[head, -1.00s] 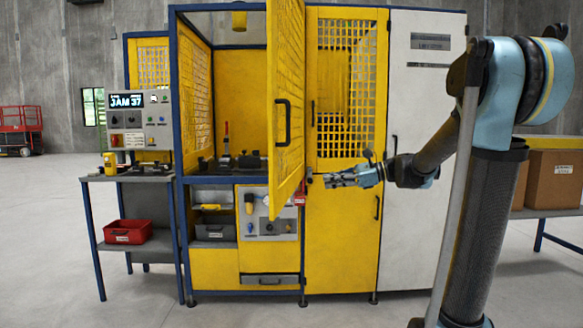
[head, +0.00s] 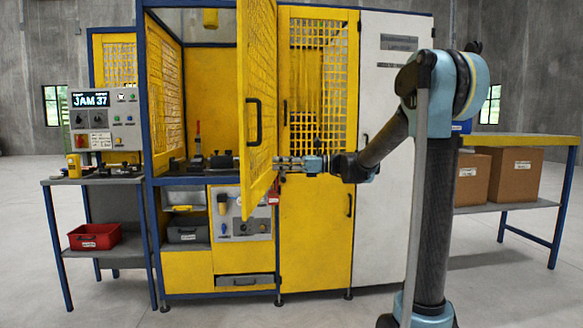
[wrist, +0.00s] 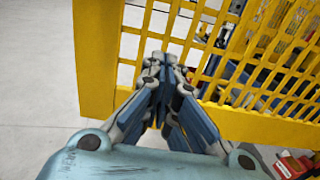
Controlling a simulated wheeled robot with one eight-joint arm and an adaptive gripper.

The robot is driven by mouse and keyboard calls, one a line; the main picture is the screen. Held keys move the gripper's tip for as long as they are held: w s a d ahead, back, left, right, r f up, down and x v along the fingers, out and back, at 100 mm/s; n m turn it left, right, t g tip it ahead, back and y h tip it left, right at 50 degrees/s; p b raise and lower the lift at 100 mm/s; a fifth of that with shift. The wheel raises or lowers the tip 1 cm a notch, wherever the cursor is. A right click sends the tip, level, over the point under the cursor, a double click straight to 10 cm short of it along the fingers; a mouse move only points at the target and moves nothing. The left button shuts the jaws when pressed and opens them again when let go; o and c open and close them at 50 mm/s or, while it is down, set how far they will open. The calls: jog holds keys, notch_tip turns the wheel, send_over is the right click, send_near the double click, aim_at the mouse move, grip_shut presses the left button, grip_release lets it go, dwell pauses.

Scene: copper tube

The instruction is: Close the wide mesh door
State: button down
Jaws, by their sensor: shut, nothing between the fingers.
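The wide mesh door (head: 258,95) is yellow with a black handle (head: 253,121) and stands swung open toward me, seen at a steep angle in the head view. The machine opening to its left is uncovered. My gripper (head: 277,163) is at the right side of the door, near its lower part, fingers pointing left. In the wrist view my gripper (wrist: 158,65) is shut and empty, its fingertips in front of the door's mesh and yellow frame (wrist: 97,60). I cannot tell whether the fingertips touch the door.
A second yellow mesh door (head: 318,90) stands closed to the right, beside a white cabinet panel (head: 395,70). At left is a stand with a control box (head: 105,120) showing JAM 37 and a red bin (head: 94,236). A table (head: 520,140) with cardboard boxes stands at right. The floor in front is clear.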

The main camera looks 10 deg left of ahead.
aim_at(254, 163)
jog(key=shift+a, duration=3.2)
